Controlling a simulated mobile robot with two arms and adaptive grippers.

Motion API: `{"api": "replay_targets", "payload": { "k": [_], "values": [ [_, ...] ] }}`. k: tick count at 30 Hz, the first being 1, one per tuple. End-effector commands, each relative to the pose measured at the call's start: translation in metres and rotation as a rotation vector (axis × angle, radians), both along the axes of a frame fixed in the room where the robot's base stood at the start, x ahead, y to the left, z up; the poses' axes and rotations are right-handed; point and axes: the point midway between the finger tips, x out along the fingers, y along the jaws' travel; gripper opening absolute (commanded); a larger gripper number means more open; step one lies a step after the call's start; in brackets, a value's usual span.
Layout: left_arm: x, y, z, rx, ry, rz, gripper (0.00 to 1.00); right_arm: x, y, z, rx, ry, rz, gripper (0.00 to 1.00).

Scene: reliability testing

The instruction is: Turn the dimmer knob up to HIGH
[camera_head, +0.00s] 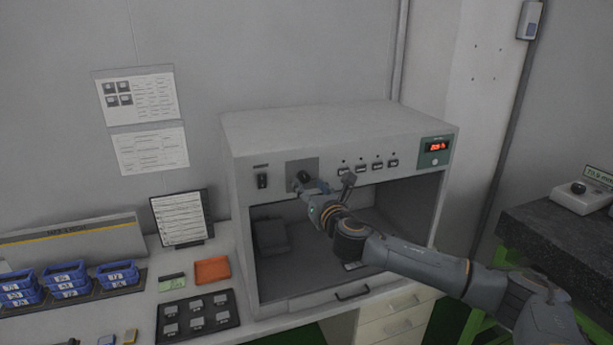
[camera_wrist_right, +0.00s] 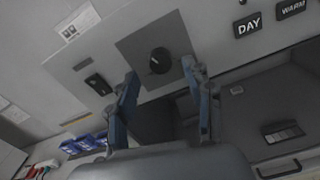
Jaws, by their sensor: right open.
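The dimmer knob (camera_head: 303,177) is a dark round knob on a grey plate (camera_head: 293,166) on the front of the light booth (camera_head: 340,125). In the right wrist view the knob (camera_wrist_right: 160,61) shows a light pointer mark, and no HIGH label can be read. My right gripper (camera_head: 312,188) is at the front panel, close to the knob. In the wrist view its two blue-grey fingers (camera_wrist_right: 158,72) are spread, one on each side below the knob, with nothing between them. Whether they touch the plate cannot be told. My left gripper is not in view.
A rocker switch (camera_head: 262,180) sits left of the plate. Mode buttons, including DAY (camera_wrist_right: 247,25), and a red-digit display (camera_head: 436,147) are to the right. The booth opening lies below. Blue bins (camera_head: 66,272), an orange tray (camera_head: 212,270) and a black sample board (camera_head: 197,313) occupy the counter.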

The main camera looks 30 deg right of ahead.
Motion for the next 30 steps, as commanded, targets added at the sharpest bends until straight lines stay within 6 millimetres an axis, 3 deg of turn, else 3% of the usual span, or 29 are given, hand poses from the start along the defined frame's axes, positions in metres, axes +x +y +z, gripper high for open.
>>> {"api": "replay_targets", "payload": {
  "k": [7, 19, 27, 30],
  "values": [
    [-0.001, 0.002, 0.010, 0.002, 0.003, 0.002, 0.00, 0.024, -0.005, 0.000, 0.001, 0.001, 0.000, 0.52],
    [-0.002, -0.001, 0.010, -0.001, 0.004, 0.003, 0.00, 0.028, -0.007, -0.001, 0.000, 0.001, 0.001, 0.52],
    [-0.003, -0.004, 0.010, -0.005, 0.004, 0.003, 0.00, 0.028, -0.007, -0.001, 0.000, 0.001, 0.000, 0.00],
    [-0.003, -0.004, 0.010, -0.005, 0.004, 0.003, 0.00, 0.028, -0.007, -0.001, 0.001, 0.001, 0.000, 0.00]
  ]
}}
